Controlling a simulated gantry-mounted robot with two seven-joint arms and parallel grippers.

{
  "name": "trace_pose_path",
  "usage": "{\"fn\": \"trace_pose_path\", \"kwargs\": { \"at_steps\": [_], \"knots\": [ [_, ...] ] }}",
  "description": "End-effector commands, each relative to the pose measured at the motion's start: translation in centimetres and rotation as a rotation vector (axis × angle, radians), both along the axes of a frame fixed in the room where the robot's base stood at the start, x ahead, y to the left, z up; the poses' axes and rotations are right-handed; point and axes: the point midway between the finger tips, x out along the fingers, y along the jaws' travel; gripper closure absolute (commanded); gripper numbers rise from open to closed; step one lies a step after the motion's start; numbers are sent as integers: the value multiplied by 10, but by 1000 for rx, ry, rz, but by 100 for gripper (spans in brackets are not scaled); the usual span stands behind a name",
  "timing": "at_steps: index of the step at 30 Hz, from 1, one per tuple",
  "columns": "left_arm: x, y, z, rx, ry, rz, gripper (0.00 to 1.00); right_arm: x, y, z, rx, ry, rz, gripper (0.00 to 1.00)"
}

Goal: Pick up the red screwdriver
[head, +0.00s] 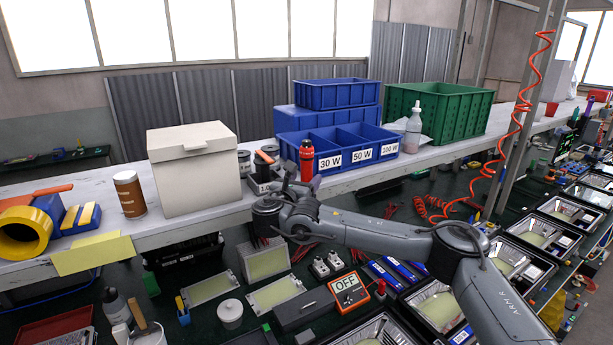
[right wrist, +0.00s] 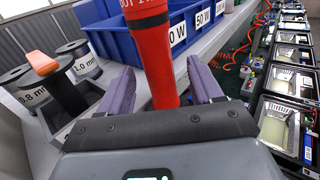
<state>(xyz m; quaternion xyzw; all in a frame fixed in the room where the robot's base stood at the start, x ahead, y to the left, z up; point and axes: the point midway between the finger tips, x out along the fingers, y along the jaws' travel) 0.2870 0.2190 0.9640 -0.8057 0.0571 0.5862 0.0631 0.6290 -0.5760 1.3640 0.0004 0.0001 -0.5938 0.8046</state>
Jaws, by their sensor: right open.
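A red cylinder (head: 306,162) with a dark top and pale lettering stands on the white shelf in front of the blue bins. It also shows in the right wrist view (right wrist: 150,50). I cannot tell if it is the red screwdriver; no other clear red screwdriver shows. My right gripper (head: 303,181) is open at the shelf's front edge, just in front of the red cylinder. In the right wrist view, the two purple-grey fingers (right wrist: 163,85) appear on either side of the cylinder. I cannot tell if they touch it. My left gripper is not in view.
Blue bins (head: 337,147) with wattage labels stand behind the red cylinder. Wire spools (right wrist: 80,60) and a black holder with an orange-topped item (right wrist: 42,63) stand left. A white box (head: 193,170) is further left. The dark bench (head: 240,305) below is crowded.

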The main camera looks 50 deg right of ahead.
Motion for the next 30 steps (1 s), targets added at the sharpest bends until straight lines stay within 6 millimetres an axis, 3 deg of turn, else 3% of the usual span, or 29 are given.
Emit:
{"fn": "trace_pose_path", "kwargs": {
  "at_steps": [9,19,30],
  "knots": [
    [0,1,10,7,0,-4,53,12,-36,4,0,0,0,35],
    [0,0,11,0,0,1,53,14,-41,3,0,1,1,35],
    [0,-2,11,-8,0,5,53,14,-41,3,0,1,1,90]
  ]
}}
